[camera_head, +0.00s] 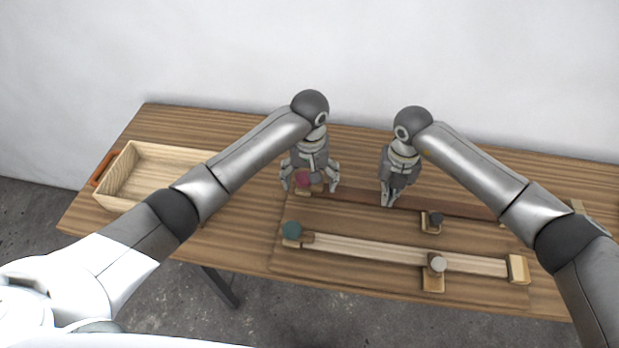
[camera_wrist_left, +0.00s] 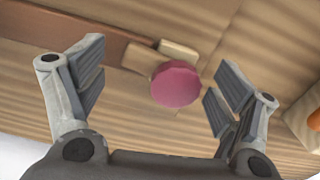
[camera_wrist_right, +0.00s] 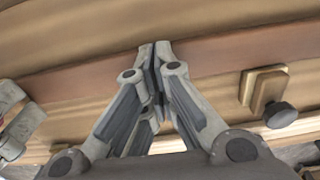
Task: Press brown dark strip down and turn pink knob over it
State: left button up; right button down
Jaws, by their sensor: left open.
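The brown dark strip (camera_head: 455,208) lies along the back of the board, and it also shows in the left wrist view (camera_wrist_left: 95,35) and the right wrist view (camera_wrist_right: 205,55). The pink knob (camera_head: 303,179) stands on a small wooden block at the strip's left end; in the left wrist view the knob (camera_wrist_left: 176,84) sits between my fingers. My left gripper (camera_head: 311,186) is open around the knob, its fingers apart from it. My right gripper (camera_wrist_right: 155,50) is shut with its fingertips at the strip; in the head view it (camera_head: 388,203) points down onto the strip's middle. Whether it touches is hard to tell.
A pale strip (camera_head: 370,248) lies nearer the front, with a green knob (camera_head: 291,230) at its left end and a white knob (camera_head: 437,264). A dark knob (camera_head: 435,218) stands by the brown strip, right of my right gripper. An open wooden box (camera_head: 119,204) is at left.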

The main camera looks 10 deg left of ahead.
pick_arm(q)
jog(key=shift+r, duration=3.45)
pick_arm(e)
jog(key=shift+s+f, duration=0.1)
pick_arm(q)
jog(key=shift+r+p, duration=2.15)
pick_arm(e)
jog(key=shift+r, duration=3.6)
pick_arm(q)
notch_tip(320, 180, up, 3)
jog(key=p, duration=0.3)
jog(key=shift+f, duration=0.1)
pick_arm(e)
notch_tip(320, 180, up, 5)
